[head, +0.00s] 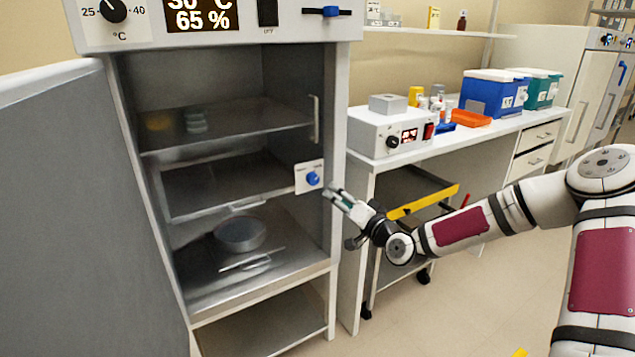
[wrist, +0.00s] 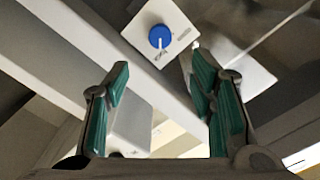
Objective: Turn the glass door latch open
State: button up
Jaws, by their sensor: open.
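The glass door latch is a blue knob (head: 312,178) on a white plate (head: 309,187) at the right edge of the incubator's inner glass door (head: 240,185). In the wrist view the blue knob (wrist: 160,37) shows ahead of my fingers, a little left of the middle between them, on its plate (wrist: 160,52). A pale pointer mark shows on the knob. My gripper (head: 336,196) is open and empty, just right of and slightly below the knob, apart from it. Its green-padded fingers (wrist: 165,100) are spread wide in the wrist view.
The grey outer door (head: 90,215) stands open at the left. A metal bowl (head: 240,234) sits on a lower shelf inside. A bench (head: 450,142) with a control box (head: 385,135) and a yellow-edged cart (head: 425,200) stand right of the incubator, close behind my gripper.

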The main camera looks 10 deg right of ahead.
aim_at(315, 180)
jog(key=b+x, duration=0.2)
jog(key=x, duration=1)
jog(key=shift+w+a, duration=0.2)
jog(key=shift+w, duration=0.15)
jog(key=c, duration=1.2)
